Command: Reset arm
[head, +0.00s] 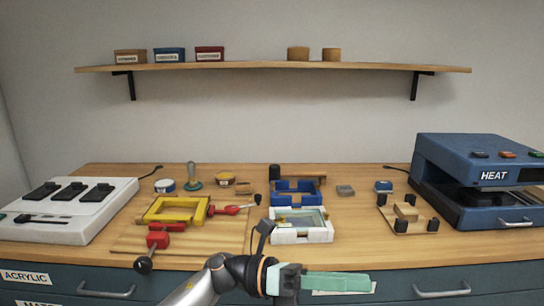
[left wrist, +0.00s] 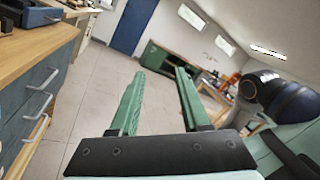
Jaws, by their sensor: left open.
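My left gripper (head: 345,283) is in front of the workbench's front edge in the head view, its green fingers pointing right. It holds nothing. In the left wrist view the two green fingers of the left gripper (left wrist: 159,72) are spread apart with only open room and floor beyond them. My right gripper shows in neither view.
The wooden workbench (head: 350,240) carries a yellow frame (head: 154,215), a blue frame (head: 283,197), a white frame (head: 275,237), a white control box (head: 50,228) and a blue heat press (head: 455,160). Drawers with handles (head: 441,291) lie below. The floor (left wrist: 95,75) is clear.

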